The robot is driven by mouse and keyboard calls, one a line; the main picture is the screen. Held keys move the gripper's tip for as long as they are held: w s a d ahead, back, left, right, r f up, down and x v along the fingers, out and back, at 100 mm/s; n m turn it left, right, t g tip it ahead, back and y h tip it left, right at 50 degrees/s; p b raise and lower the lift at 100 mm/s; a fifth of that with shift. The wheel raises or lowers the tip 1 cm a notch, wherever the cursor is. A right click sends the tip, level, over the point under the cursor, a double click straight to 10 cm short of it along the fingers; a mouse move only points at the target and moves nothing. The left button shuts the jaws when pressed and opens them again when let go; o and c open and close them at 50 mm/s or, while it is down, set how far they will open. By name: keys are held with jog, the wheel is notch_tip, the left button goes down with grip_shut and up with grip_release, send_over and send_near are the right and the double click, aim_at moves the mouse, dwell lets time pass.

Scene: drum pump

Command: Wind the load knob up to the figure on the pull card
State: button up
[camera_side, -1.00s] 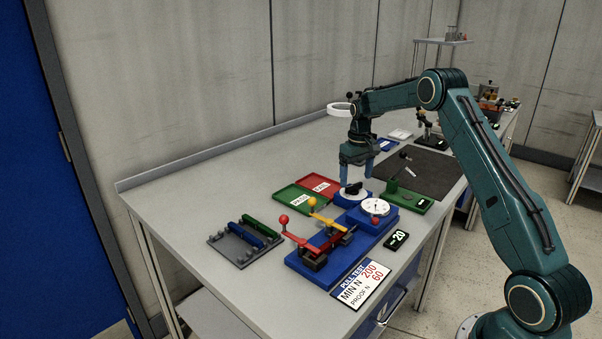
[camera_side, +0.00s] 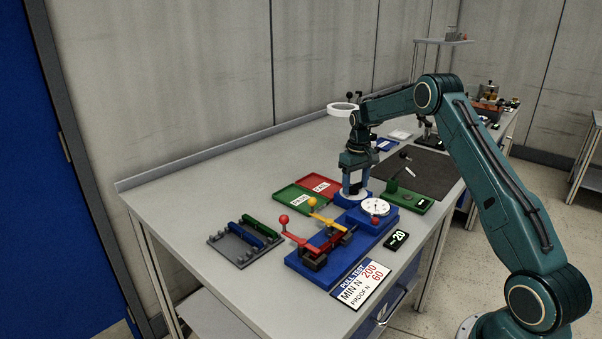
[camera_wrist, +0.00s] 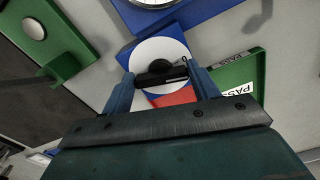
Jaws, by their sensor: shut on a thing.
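The load knob (camera_wrist: 160,73) is a black bar grip on a white disc (camera_wrist: 158,52) on a blue block. My gripper (camera_side: 355,192) is down over it in the side view, one blue finger on each side. In the wrist view my gripper (camera_wrist: 165,82) has its fingers at the two ends of the bar, shut on the knob. The pull card (camera_side: 361,284) lies at the bench's front edge and reads PULL TEST, MIN N 200, PROOF N 60. A black display (camera_side: 396,240) beside it seems to read -20. The dial's (camera_side: 375,207) needle is too small to read.
A blue fixture (camera_side: 325,250) with red and yellow levers stands in front of the knob. Green PASS (camera_side: 297,199) and red FAIL trays lie left of it. A green block (camera_side: 408,199) with a lever stands right.

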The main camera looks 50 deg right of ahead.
aim_at(355, 185)
jog(key=shift+m, duration=0.3)
jog(key=shift+a+m, duration=0.1)
jog(key=shift+m, duration=0.9)
jog(key=o, duration=1)
jog(key=shift+r, duration=0.15)
jog(key=shift+r, duration=6.8)
